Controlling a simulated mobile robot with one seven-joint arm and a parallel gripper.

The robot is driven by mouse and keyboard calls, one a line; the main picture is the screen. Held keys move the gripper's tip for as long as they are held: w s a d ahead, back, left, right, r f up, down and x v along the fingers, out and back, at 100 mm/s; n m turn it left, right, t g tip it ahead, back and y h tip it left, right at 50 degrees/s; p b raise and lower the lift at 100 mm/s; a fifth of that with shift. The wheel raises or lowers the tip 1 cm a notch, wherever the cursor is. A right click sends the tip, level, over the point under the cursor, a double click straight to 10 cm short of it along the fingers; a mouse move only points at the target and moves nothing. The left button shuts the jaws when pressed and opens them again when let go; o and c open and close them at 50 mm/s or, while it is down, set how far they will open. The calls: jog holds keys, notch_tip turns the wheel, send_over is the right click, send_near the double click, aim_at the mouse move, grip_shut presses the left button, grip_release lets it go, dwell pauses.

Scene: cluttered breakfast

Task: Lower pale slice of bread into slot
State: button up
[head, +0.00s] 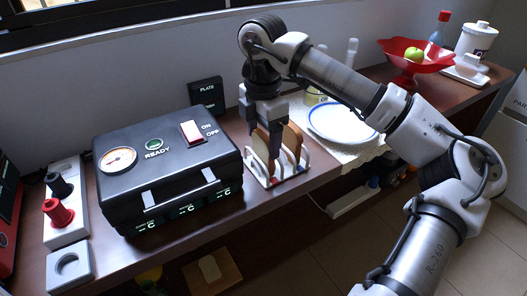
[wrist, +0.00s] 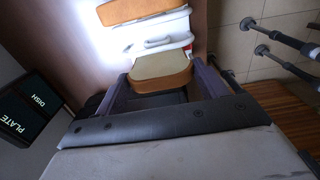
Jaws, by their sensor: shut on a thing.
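My gripper (head: 263,127) points down over the white toast rack (head: 262,184) and is shut on the pale slice of bread (head: 261,143). The slice is upright at the rack's left part, beside the white bars (wrist: 152,27). Its lower edge is hidden, so I cannot tell how deep it sits. A browner slice of bread (head: 293,138) stands in the rack to the right; it also shows in the wrist view (wrist: 135,9).
A black case (head: 165,165) with a dial and switch stands close left of the rack. A black PLATE sign (head: 206,92) is behind. A blue-rimmed plate (head: 342,122) lies to the right on a pale cloth. A red fruit bowl (head: 415,55) is farther right. The counter's front edge is near.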

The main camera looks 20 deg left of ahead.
notch_tip(320, 180, up, 11)
jog(key=p, duration=0.7)
dwell(0.6)
dwell(0.5)
